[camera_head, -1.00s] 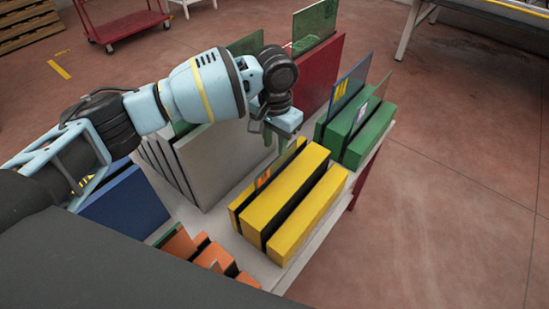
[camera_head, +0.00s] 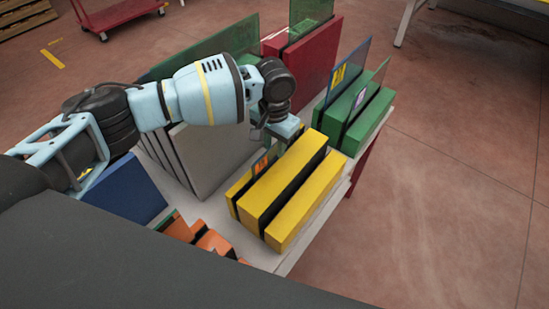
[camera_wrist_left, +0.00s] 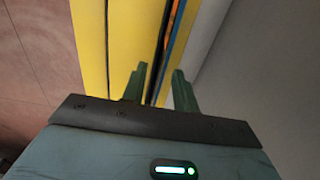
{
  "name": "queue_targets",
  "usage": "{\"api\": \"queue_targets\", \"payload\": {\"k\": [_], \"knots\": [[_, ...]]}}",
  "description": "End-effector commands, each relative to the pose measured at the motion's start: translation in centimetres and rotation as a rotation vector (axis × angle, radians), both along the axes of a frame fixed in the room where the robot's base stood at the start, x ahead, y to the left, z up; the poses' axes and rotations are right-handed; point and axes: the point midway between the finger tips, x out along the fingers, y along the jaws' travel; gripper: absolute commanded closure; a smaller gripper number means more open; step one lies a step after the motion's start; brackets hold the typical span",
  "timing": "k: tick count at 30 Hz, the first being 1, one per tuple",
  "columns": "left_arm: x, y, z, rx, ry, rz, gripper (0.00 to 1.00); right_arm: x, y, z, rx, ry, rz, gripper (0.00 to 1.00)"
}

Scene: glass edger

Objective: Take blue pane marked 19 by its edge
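The yellow slotted rack (camera_head: 290,205) holds a thin pane with an orange label (camera_head: 262,164). Its number is too small to read. In the left wrist view the pane shows as a narrow blue edge (camera_wrist_left: 178,35) with orange beside it, next to the yellow rack (camera_wrist_left: 130,40). My left gripper (camera_head: 285,142) is low over the far end of this rack. In the left wrist view its two green fingers (camera_wrist_left: 159,85) are apart, with the pane's edge running between them. Contact cannot be told. My right gripper is not in view.
A green rack (camera_head: 368,122) with two upright panes stands close behind on the right. A red rack (camera_head: 318,50) is farther back. A large grey rack (camera_head: 205,160) stands left of the yellow one. Blue (camera_head: 128,193) and orange (camera_head: 212,240) racks are nearer.

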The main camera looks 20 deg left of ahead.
Motion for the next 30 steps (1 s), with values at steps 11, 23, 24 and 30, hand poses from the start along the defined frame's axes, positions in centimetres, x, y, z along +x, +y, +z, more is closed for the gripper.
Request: {"api": "queue_targets", "payload": {"k": [11,23,24,30], "knots": [[-0.01,0.05,-1.63,0.000,0.001,0.001,0.71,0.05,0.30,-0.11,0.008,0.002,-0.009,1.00],[-0.01,0.05,-1.61,0.000,0.001,0.001,1.00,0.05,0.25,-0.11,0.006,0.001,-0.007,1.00],[-0.01,0.05,-1.61,0.000,0.001,0.001,1.00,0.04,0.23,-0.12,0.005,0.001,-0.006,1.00],[-0.02,0.06,-1.60,0.000,0.001,0.001,1.00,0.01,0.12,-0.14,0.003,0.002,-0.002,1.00]]}}
